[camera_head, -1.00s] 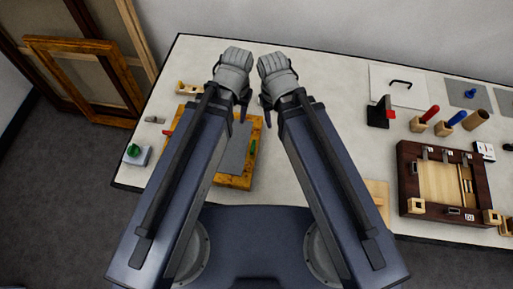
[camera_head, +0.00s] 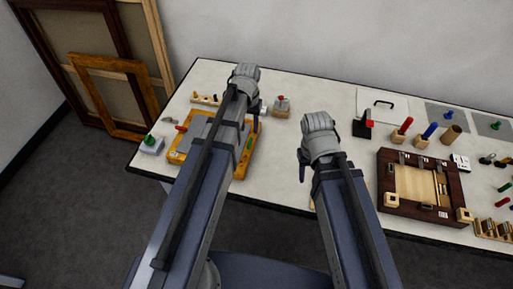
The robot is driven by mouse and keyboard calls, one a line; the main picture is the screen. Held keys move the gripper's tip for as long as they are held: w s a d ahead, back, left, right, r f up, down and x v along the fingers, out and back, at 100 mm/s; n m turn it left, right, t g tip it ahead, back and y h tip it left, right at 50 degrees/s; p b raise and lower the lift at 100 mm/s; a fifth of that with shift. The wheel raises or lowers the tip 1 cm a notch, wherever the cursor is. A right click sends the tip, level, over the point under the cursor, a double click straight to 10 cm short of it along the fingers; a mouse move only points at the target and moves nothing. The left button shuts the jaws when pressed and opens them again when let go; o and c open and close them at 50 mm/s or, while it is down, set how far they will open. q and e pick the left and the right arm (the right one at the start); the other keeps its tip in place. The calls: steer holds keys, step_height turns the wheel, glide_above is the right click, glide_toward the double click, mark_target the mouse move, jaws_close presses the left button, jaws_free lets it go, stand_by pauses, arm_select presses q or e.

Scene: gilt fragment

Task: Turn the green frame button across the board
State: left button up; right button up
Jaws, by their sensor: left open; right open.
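The gilt frame (camera_head: 176,158) lies flat on the table with a grey board (camera_head: 197,131) inside it. A small green button (camera_head: 250,142) sits on its right rail; I cannot tell which way it is turned. A red button (camera_head: 181,128) sits on the left rail. My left arm covers the middle of the frame. My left gripper (camera_head: 256,119) is open, fingers down, just beyond the green button near the frame's far right corner. My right gripper (camera_head: 303,168) is open and empty, right of the frame and apart from it.
A white block with a green knob (camera_head: 150,143) stands left of the frame. A dark wooden tray (camera_head: 385,185) is further right. Larger frames (camera_head: 110,95) lean at the wall.

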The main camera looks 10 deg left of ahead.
mark_target(250, 142)
arm_select(q)
steer(key=shift+f, duration=0.25)
step_height(250, 142, down, 8)
steer(key=b, duration=0.8)
steer(key=shift+r, duration=0.25)
arm_select(e)
step_height(250, 142, down, 8)
steer(key=shift+r, duration=0.1)
arm_select(q)
steer(key=shift+c, duration=0.2)
jaws_close()
